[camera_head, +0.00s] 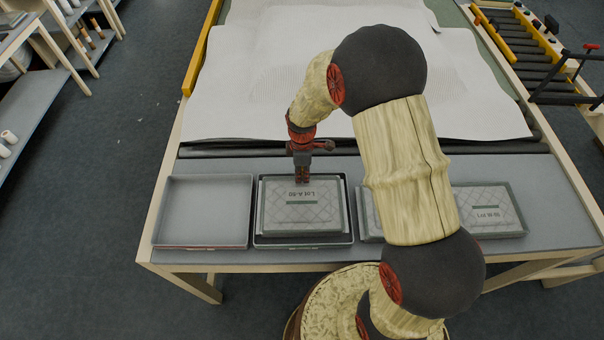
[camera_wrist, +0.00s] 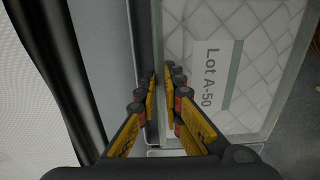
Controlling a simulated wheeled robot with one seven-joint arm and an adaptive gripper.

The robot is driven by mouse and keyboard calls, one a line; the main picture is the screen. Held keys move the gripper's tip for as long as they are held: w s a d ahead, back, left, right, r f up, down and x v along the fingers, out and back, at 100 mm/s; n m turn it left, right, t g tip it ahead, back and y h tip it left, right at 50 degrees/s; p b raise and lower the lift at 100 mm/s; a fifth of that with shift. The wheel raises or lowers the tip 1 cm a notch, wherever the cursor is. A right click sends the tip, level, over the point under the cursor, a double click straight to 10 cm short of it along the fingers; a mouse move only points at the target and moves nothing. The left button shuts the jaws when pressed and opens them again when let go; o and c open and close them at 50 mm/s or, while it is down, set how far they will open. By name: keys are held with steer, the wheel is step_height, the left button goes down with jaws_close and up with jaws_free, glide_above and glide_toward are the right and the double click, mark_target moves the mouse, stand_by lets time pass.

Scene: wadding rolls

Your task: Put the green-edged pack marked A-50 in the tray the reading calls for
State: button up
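The pack marked Lot A-50 (camera_head: 325,208) is pale and quilted, with a white label and a green stripe. It lies flat, label up, within the dark-rimmed tray (camera_head: 304,242). My gripper (camera_head: 303,180) points down at the pack's far edge. In the wrist view, my fingers (camera_wrist: 162,76) have a narrow gap at the pack's edge, with the pack (camera_wrist: 262,75) to their right. I cannot tell whether they press on it. A second tray (camera_head: 205,207), grey and empty, stands to the left. I cannot make out any reading.
Other quilted packs (camera_head: 490,212) lie at the right of the bench, partly hidden behind my arm. White wadding (camera_head: 240,100) covers the surface beyond a dark roller (camera_head: 225,151). A roller rack (camera_head: 540,60) stands far right and shelves (camera_head: 35,95) far left.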

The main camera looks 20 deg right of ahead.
steer(key=o, duration=0.5)
steer(key=s+r+m+t+p, duration=0.1)
steer(key=s+r+m, duration=0.25)
steer(key=r, duration=1.05)
steer(key=s+r+m+t, duration=0.2)
steer(key=s+r, duration=0.2)
steer(key=r, duration=1)
steer(key=s+r+m+t, duration=0.1)
steer(key=s+r+m, duration=0.1)
steer(key=s+m, duration=0.1)
steer(key=s+r+m+t, duration=0.1)
steer(key=s+r+m, duration=0.1)
steer(key=s, duration=0.4)
steer(key=s+r+m, duration=0.3)
steer(key=s+m, duration=0.1)
steer(key=s, duration=0.1)
steer(key=shift+s+t, duration=0.25)
steer(key=shift+t, duration=0.15)
